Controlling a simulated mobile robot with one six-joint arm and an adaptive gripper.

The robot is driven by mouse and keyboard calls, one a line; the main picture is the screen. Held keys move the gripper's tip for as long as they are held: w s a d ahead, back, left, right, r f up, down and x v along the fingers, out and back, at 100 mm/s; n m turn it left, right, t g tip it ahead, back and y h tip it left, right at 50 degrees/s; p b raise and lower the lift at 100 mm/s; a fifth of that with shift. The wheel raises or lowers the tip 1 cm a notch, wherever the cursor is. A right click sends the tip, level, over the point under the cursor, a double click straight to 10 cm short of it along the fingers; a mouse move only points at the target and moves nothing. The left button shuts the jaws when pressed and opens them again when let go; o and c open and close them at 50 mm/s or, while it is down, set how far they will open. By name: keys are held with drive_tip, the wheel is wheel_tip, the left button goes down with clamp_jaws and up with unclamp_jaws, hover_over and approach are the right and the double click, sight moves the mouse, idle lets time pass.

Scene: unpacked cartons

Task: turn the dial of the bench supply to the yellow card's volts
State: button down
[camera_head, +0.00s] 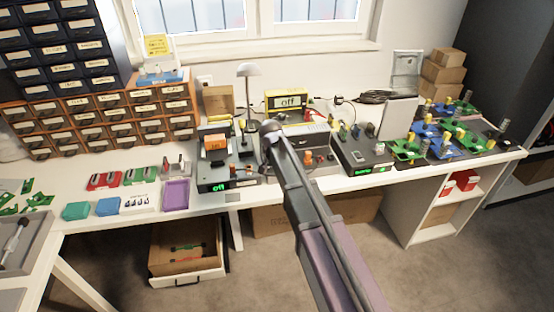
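A yellow card (156,44) with dark writing, too small to read, stands above the drawer cabinet at the left. A dark device (214,186) on the bench shows a green "off" display; it could be the bench supply. A yellow-framed unit (287,101) farther back also reads "off". Another dark unit (362,166) with a green display stands to the right. I cannot tell for sure which is the supply or pick out its dial. My arm rises from the bottom edge to mid-bench and hides part of the area behind it. My gripper cannot be made out.
Orange drawers (92,121) stand at the left, with a purple tray (176,195) in front. A desk lamp (248,72) stands behind the devices. Green and blue circuit boards (448,135) crowd the right end. An open drawer (187,258) juts out below the bench.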

drive_tip(key=shift+c, duration=1.3)
unclamp_jaws()
drive_tip(key=shift+n, duration=0.3)
